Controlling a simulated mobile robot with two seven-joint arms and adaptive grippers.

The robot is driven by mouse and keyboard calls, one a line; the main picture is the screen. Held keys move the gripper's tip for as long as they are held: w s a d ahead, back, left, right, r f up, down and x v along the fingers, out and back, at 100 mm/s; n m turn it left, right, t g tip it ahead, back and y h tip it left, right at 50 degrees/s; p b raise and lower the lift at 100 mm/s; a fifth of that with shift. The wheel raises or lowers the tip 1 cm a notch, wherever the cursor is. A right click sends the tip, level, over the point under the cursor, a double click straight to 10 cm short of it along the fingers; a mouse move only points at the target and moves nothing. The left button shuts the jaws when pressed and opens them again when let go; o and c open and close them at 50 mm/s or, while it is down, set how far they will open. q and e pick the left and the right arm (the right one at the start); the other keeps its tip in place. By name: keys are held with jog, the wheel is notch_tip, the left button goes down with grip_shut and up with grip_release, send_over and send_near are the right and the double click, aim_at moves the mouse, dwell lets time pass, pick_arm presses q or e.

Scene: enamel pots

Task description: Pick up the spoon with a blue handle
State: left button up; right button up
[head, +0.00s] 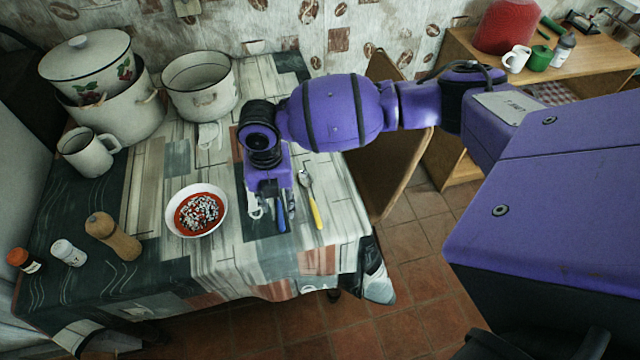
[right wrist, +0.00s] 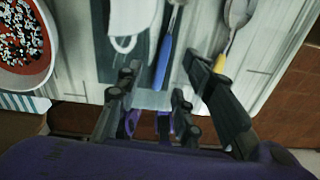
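The blue-handled utensil (head: 281,214) lies on the table near its front right part. My right gripper hides its upper end in the head view. In the right wrist view its blue handle (right wrist: 162,65) points down between my fingers, and its metal end is cut off by the top edge. My right gripper (right wrist: 161,62) is open, with one finger on each side of the handle; no contact shows. It also shows in the head view (head: 268,188), low over the table. My left gripper is not in view.
A spoon with a yellow handle (head: 316,214) lies close on the right. A white object with a loop (right wrist: 128,20) lies close on the left. A bowl of red food (head: 172,222) stands further left. Enamel pots (head: 198,92) stand at the back.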

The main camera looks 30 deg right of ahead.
aim_at(279, 212)
jog(key=shift+w+d+f, duration=0.1)
jog(key=shift+d+f, duration=0.1)
jog(key=shift+f, duration=1.7)
grip_shut()
jog(key=shift+r, duration=0.1)
